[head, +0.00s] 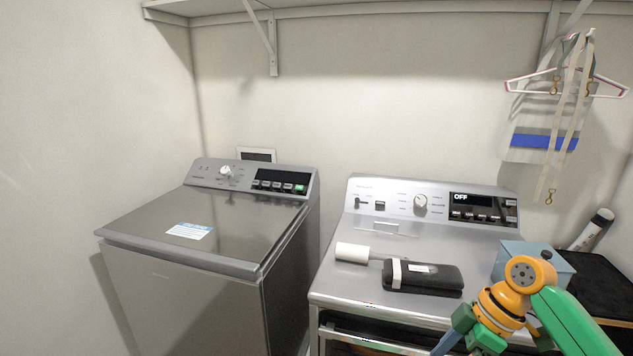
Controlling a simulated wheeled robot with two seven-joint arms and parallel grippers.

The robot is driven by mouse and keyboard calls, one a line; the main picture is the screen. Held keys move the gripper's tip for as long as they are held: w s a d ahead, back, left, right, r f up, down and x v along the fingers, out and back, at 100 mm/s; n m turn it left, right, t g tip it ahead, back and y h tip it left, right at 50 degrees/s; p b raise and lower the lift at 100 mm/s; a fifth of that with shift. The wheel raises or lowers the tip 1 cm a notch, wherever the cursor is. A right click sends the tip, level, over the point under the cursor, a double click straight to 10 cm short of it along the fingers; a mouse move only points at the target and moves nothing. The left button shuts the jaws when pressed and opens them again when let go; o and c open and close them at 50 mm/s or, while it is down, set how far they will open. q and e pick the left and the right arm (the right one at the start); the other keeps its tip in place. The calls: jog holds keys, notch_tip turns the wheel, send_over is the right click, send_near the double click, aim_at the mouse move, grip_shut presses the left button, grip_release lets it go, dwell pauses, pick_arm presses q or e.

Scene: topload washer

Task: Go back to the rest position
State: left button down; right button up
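The top-load washer (190,265) stands at the left with its lid (225,218) shut and a blue-white label on the lid. Its control panel (250,178) at the back has a knob and a lit green button. My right arm, in orange and green, comes in at the lower right, in front of the second machine (335,284). The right arm's gripper lies outside the picture or is hidden, so its fingers do not show. My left arm and gripper are not in view.
On the second machine, whose display (472,200) reads OFF, lie a white roller (352,253) and a black case (424,278). A blue-grey box (556,262) stands behind my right arm. Hangers with straps (565,85) hang at the upper right. A shelf (330,10) runs above.

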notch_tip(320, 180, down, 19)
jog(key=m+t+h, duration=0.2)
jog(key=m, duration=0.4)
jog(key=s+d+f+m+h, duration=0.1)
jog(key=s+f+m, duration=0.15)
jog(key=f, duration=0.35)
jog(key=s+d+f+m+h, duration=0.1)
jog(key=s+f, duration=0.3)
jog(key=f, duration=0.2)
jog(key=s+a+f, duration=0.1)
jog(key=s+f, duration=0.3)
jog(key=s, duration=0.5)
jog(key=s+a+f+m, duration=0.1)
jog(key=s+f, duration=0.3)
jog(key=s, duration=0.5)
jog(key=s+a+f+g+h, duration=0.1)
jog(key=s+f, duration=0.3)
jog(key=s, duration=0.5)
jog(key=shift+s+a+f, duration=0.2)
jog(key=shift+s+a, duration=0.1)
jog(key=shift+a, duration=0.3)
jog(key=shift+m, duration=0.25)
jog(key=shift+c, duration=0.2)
